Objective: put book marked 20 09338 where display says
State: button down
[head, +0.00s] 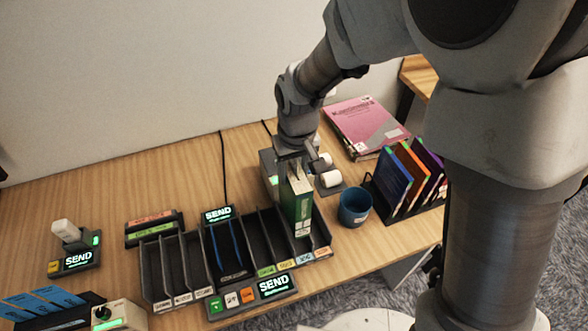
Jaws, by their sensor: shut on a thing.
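My gripper (296,168) points down and is shut on a green book (298,207), held upright by its top. The book is at the right part of the black slotted sorter (152,262), its lower end among the right-hand slots. I cannot tell whether it touches the slot floor. Its number is too small to read. A blue book (236,245) stands in a middle slot. Displays reading SEND stand behind the sorter (217,214), in front of it (274,285) and at the far left (78,259); their smaller text is unreadable.
A blue cup (354,207) and a rack of coloured books (409,180) stand close to the right. A white roll (330,179) sits behind the held book. A pink book (363,126) lies at the back. Blue cards (42,300) are front left. The back-left table is clear.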

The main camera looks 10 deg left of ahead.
aim_at(297, 162)
jog(key=shift+f+b, duration=3.25)
jog(key=shift+f, duration=1.15)
jog(key=shift+f+b, duration=0.5)
jog(key=shift+f, duration=0.1)
jog(key=shift+c, duration=1.4)
grip_release()
jog(key=r, duration=0.5)
jog(key=s+r+p, duration=0.1)
jog(key=r, duration=0.5)
jog(key=d+r, duration=0.1)
jog(key=r, duration=0.5)
jog(key=shift+s+d+r+p, duration=0.1)
jog(key=shift+s+r+p, duration=0.1)
jog(key=shift+s+p, duration=0.2)
jog(key=s+d+r+m+t, duration=0.2)
jog(key=s+d, duration=0.3)
jog(key=d, duration=0.6)
jog(key=s+d+r+m+t, duration=0.2)
jog(key=s+d, duration=0.4)
jog(key=d, duration=0.5)
jog(key=shift+s+r+m+h, duration=0.35)
jog(key=shift+r+m, duration=0.35)
jog(key=shift+m, duration=0.5)
